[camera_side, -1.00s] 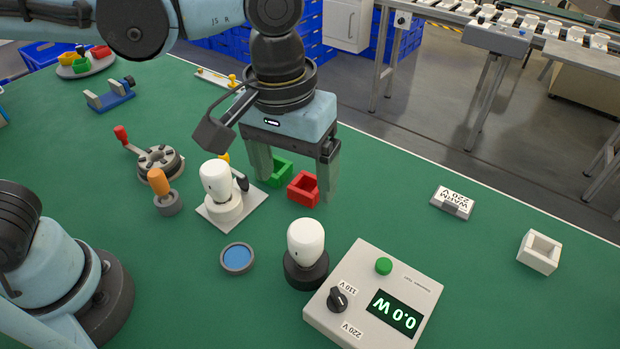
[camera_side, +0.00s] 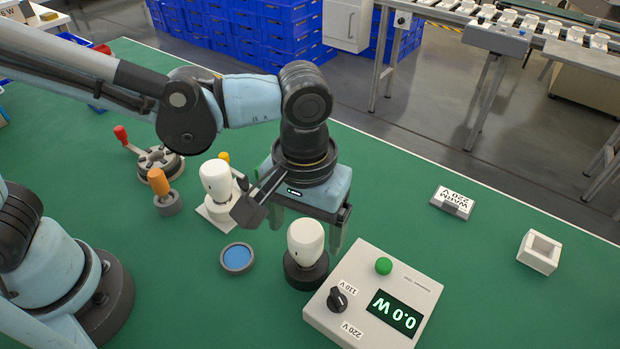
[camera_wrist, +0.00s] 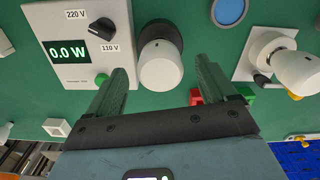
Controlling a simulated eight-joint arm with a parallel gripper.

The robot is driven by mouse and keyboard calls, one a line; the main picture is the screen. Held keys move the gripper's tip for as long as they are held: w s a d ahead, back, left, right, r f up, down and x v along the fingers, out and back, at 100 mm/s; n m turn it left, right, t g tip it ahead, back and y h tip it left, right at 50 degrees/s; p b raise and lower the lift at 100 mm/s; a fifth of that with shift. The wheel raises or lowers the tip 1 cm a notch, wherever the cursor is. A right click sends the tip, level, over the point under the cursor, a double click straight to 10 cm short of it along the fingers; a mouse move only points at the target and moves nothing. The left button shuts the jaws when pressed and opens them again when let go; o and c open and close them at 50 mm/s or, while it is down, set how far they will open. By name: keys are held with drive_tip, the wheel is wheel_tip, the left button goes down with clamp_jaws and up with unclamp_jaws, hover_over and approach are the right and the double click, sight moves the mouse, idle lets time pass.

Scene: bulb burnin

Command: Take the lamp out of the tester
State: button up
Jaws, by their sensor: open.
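A white lamp (camera_side: 305,240) stands upright in a black round socket (camera_side: 306,275) beside the tester box (camera_side: 350,320). The tester has a green button, a black knob and a display reading 0.0 W. My gripper (camera_side: 305,228) is open and empty, just behind and above this lamp in the side view. In the wrist view, the lamp (camera_wrist: 161,73) lies ahead of and between the two fingers (camera_wrist: 165,85), apart from them. A second white lamp (camera_side: 216,180) stands on a white base plate to the left.
A blue-centred round dish (camera_side: 237,258) lies left of the socket. An orange-handled tool (camera_side: 160,184) and a red-handled round fixture (camera_side: 158,160) stand farther left. A WARM 220 V sign (camera_side: 452,202) and a white square holder (camera_side: 539,251) are right, with clear green table between.

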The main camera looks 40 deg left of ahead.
drive_tip(key=shift+f, duration=2.2)
drive_tip(key=c, duration=1.1)
drive_tip(key=shift+r, duration=0.2)
drive_tip(key=shift+r, duration=1.9)
drive_tip(key=s+d+r, duration=0.3)
drive_tip(key=s+r, duration=0.8)
drive_tip(key=shift+d+r, duration=0.2)
drive_tip(key=shift+d, duration=0.05)
